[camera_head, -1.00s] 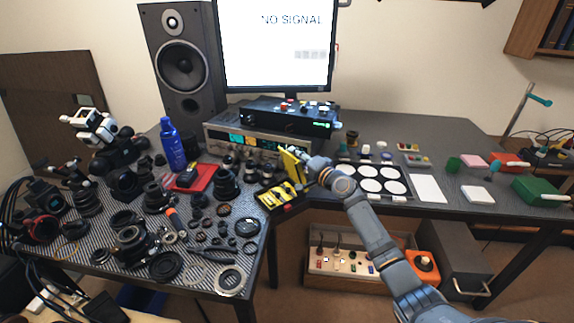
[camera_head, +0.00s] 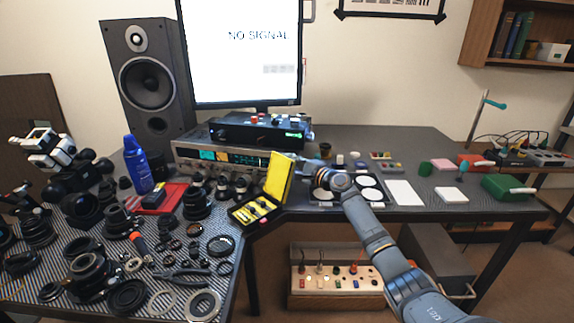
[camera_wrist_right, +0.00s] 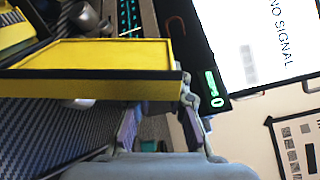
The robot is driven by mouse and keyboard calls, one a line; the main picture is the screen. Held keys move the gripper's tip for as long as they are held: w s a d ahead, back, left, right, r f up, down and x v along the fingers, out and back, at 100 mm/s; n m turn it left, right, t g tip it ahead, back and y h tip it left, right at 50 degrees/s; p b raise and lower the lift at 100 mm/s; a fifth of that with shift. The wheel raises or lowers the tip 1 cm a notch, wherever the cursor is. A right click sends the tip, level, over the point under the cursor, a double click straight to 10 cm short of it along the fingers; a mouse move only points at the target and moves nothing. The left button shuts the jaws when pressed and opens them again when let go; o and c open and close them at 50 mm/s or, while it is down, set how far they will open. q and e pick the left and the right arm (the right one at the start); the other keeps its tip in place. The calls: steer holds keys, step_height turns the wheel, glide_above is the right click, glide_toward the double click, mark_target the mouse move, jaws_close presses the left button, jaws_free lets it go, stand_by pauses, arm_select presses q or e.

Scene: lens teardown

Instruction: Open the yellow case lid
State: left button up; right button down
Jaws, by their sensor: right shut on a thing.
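The yellow case (camera_head: 256,207) lies on the front edge of the desk, with black and yellow tools in its base. Its yellow lid (camera_head: 279,177) stands up from the back right side of the base, leaning slightly right, its inner face showing. My right gripper (camera_head: 304,167) is at the lid's upper right edge, shut on it; the fingertips are partly hidden behind the lid. In the right wrist view, the lid (camera_wrist_right: 95,54) reaches across to the fingers of my right gripper (camera_wrist_right: 160,112). My left gripper is not in view.
Lenses and rings crowd the striped mat left of the case. A stereo receiver (camera_head: 190,153) stands behind the case, with a black control box (camera_head: 235,133) on top. A white-circled pad (camera_head: 370,182) lies right of my gripper, partly behind my arm.

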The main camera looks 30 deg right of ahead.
steer(key=shift+f, duration=0.1)
stand_by(0.3)
steer(key=c, duration=1.3)
jaws_free()
steer(key=v, duration=0.7)
steer(key=shift+s+d, duration=0.15)
steer(key=shift+s, duration=0.1)
